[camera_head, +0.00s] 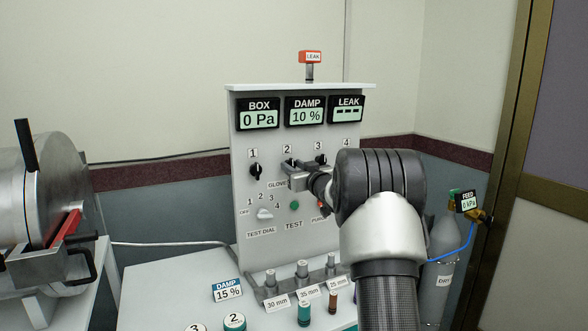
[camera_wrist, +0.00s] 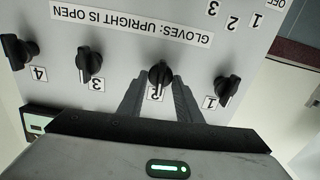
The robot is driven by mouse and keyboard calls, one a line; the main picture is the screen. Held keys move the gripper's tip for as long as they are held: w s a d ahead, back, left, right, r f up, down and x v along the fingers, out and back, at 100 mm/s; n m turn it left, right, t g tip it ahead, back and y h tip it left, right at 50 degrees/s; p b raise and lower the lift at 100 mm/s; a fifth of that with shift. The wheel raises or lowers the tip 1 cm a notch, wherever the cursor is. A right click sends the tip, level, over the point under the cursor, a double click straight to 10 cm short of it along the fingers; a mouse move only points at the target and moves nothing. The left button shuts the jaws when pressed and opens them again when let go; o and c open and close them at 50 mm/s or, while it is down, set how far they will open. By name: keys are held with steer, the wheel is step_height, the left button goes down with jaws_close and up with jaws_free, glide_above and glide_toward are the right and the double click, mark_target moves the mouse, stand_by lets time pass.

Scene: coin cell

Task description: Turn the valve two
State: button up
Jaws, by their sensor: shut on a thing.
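Valve two is a black knob (camera_wrist: 160,72) on the grey control panel, with its "2" label beside it. In the wrist view, which shows the panel upside down, it sits between the two fingers of my gripper (camera_wrist: 161,92). My gripper is shut on this knob. In the head view my gripper (camera_head: 297,178) reaches the panel below the "2" label and hides much of the knob, so its exact angle is hard to tell. A panel sign (camera_wrist: 132,24) reads "GLOVES: UPRIGHT IS OPEN".
Knob one (camera_head: 256,171) and knob three (camera_head: 320,160) stand close on either side; knob four (camera_wrist: 16,47) is farther along. Below are a white test dial (camera_head: 265,214) and a green button (camera_head: 294,205). Several small posts stand on the table. A metal chamber (camera_head: 40,190) is at left.

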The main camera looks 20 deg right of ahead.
steer(key=shift+a+f+n+b, duration=0.1)
steer(key=shift+n+b, duration=1.85)
steer(key=shift+n, duration=0.9)
steer(key=shift+a+f+n+b, duration=0.1)
steer(key=shift+n+b, duration=1.85)
steer(key=shift+n, duration=0.95)
steer(key=shift+a+f+n+b, duration=0.1)
steer(key=shift+n+b, duration=1.85)
steer(key=shift+n, duration=0.9)
steer(key=o, duration=1)
steer(key=shift+s, duration=0.1)
steer(key=s, duration=1.7)
steer(key=shift+s+d, duration=0.15)
steer(key=shift+d, duration=0.15)
